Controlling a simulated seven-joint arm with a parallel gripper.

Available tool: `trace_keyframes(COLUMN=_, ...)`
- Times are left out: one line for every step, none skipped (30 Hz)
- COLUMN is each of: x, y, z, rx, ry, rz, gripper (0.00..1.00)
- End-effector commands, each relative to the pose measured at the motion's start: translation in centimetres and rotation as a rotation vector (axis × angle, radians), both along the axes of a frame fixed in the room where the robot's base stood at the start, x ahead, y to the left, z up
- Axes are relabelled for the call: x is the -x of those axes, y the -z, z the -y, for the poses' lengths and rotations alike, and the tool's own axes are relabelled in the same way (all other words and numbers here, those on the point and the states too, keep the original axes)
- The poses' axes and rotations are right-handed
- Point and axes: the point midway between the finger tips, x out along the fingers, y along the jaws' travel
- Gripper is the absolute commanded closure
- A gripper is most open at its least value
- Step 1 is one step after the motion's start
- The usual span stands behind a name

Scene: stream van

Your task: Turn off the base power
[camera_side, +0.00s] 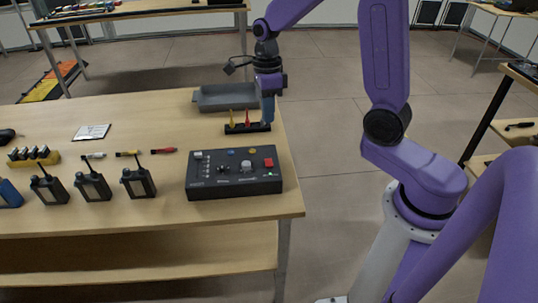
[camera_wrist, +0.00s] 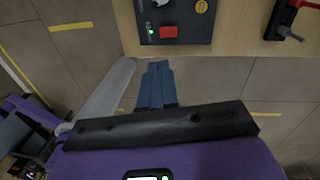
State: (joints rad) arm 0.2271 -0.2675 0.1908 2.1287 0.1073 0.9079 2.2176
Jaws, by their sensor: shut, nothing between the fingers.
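A black control box (camera_side: 234,178) lies at the right end of the wooden table, with knobs, small buttons and a red rectangular button (camera_side: 268,163) near its right edge. A small green light glows beside that button. In the wrist view the box (camera_wrist: 196,38) shows at the top, with its red button (camera_wrist: 168,32) and green light. My gripper (camera_side: 267,120) is shut and empty, by the table's right edge and farther back than the box. In the wrist view the blue fingers of my gripper (camera_wrist: 157,66) are together, apart from the red button.
A black rack (camera_side: 240,129) with yellow and red upright items stands close by my gripper. A grey tray (camera_side: 225,98) is behind it. Floor is open beyond the table's right edge.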

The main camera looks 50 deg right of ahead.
Motion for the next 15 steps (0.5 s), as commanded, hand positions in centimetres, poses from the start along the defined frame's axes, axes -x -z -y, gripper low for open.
trace_keyframes(x=-0.19, y=0.09, z=0.26, rx=0.001, ry=0.041, rz=-0.004, gripper=1.0)
trace_keyframes(x=-0.27, y=0.11, z=0.35, rx=0.002, ry=0.059, rz=-0.005, gripper=1.0)
trace_keyframes(x=-0.36, y=0.15, z=0.44, rx=0.003, ry=0.081, rz=-0.007, gripper=1.0)
trace_keyframes(x=-0.41, y=0.17, z=0.52, rx=0.003, ry=0.092, rz=-0.007, gripper=1.0)
trace_keyframes(x=-0.45, y=0.19, z=0.56, rx=0.003, ry=0.101, rz=-0.009, gripper=1.0)
trace_keyframes(x=-0.48, y=0.19, z=0.61, rx=0.004, ry=0.108, rz=-0.009, gripper=1.0)
trace_keyframes(x=-0.49, y=0.2, z=0.62, rx=0.004, ry=0.112, rz=-0.01, gripper=1.0)
trace_keyframes(x=-0.5, y=0.21, z=0.63, rx=0.004, ry=0.114, rz=-0.01, gripper=1.0)
trace_keyframes(x=-0.49, y=0.2, z=0.64, rx=0.004, ry=0.114, rz=-0.01, gripper=1.0)
trace_keyframes(x=-0.48, y=0.19, z=0.63, rx=0.004, ry=0.114, rz=-0.01, gripper=1.0)
trace_keyframes(x=-0.48, y=0.19, z=0.63, rx=0.004, ry=0.113, rz=-0.01, gripper=1.0)
trace_keyframes(x=-0.48, y=0.19, z=0.63, rx=0.004, ry=0.112, rz=-0.01, gripper=1.0)
trace_keyframes(x=-0.48, y=0.19, z=0.63, rx=0.004, ry=0.112, rz=-0.01, gripper=1.0)
trace_keyframes(x=-0.47, y=0.19, z=0.63, rx=0.004, ry=0.112, rz=-0.01, gripper=1.0)
trace_keyframes(x=-0.47, y=0.2, z=0.63, rx=0.004, ry=0.111, rz=-0.01, gripper=1.0)
